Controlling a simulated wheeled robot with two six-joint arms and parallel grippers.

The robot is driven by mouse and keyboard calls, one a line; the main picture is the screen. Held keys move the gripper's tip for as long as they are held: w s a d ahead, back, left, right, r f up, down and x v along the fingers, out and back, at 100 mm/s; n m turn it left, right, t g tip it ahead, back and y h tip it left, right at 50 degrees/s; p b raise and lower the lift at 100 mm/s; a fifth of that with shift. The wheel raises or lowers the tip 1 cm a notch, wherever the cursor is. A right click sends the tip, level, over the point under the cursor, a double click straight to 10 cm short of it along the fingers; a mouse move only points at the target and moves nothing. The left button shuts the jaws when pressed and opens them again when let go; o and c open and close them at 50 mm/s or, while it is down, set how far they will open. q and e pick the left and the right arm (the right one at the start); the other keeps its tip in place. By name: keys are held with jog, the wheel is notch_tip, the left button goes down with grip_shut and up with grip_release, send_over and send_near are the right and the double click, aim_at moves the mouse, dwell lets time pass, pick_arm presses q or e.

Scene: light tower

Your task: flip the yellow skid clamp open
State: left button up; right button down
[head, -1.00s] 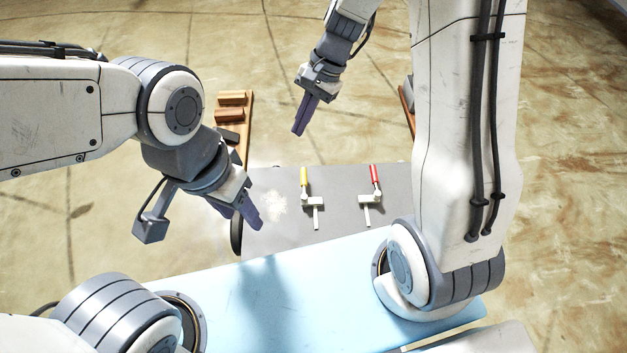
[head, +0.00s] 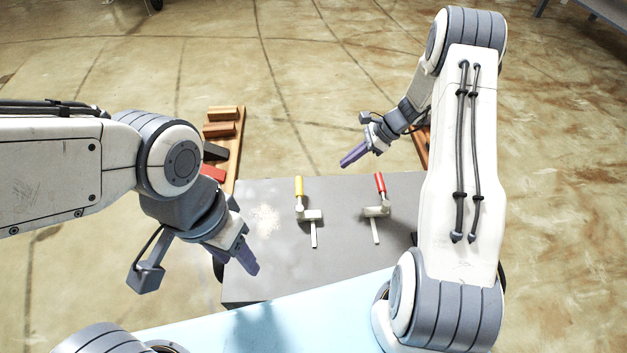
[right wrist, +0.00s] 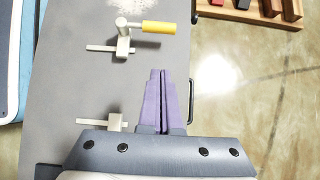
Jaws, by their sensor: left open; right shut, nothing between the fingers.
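The yellow-handled clamp (head: 299,188) stands on the grey skid top, its handle pointing away from me. It also shows in the right wrist view (right wrist: 157,27), at the top, handle to the right. A red-handled clamp (head: 380,184) stands to its right. My left gripper (head: 247,263) is open and empty above the skid's left part, left of the yellow clamp. My right gripper (head: 345,163) is shut and empty, beyond the skid's far edge and between the two handles in the picture. In the right wrist view its fingers (right wrist: 160,78) are together, apart from the yellow handle.
The grey skid top (head: 340,265) carries a pale speckled patch (head: 262,220) left of the yellow clamp. A wooden rack (head: 222,131) with blocks stands at the far left. A thin handle rail (right wrist: 191,100) runs along the skid edge. My light blue base lies in front.

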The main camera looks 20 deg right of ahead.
jog(key=b+x, duration=0.5)
jog(key=x, duration=0.5)
jog(key=shift+f, duration=0.15)
jog(key=shift+w+a+f+b, duration=0.1)
jog(key=shift+a+f+b, duration=0.05)
jog(key=shift+a+b, duration=0.4)
jog(key=shift+w+a+f+b, duration=0.1)
jog(key=shift+a+b, duration=0.3)
jog(key=shift+a, duration=0.3)
jog(key=shift+w+a+b, duration=0.2)
jog(key=shift+a+b, duration=0.1)
jog(key=shift+a, duration=0.45)
